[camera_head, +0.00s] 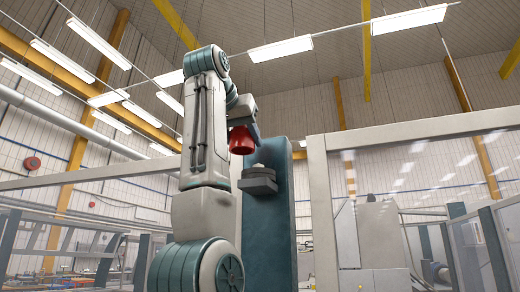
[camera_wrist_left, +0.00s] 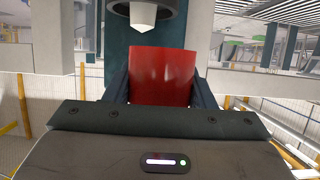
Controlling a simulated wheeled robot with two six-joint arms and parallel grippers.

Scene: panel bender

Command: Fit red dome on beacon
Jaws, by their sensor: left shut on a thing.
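The red dome (camera_head: 241,140) is held by my left gripper (camera_head: 243,124), whose arm rises from the bottom of the head view. In the left wrist view the red dome (camera_wrist_left: 163,76) sits between the two dark fingers of the left gripper (camera_wrist_left: 162,90). The beacon base (camera_head: 259,180) is a grey bracket with a pale round top on the side of a teal post (camera_head: 278,215). The dome is above the beacon base and slightly left of it in the head view, apart from it. A white pointed bulb (camera_wrist_left: 144,14) shows beyond the dome in the wrist view. My right gripper is not in view.
A pale frame with clear panels (camera_head: 420,128) stands right of the post. A pale rail (camera_head: 90,176) runs across the left. Grey machinery (camera_head: 382,235) stands behind the panels. The air around the dome looks clear.

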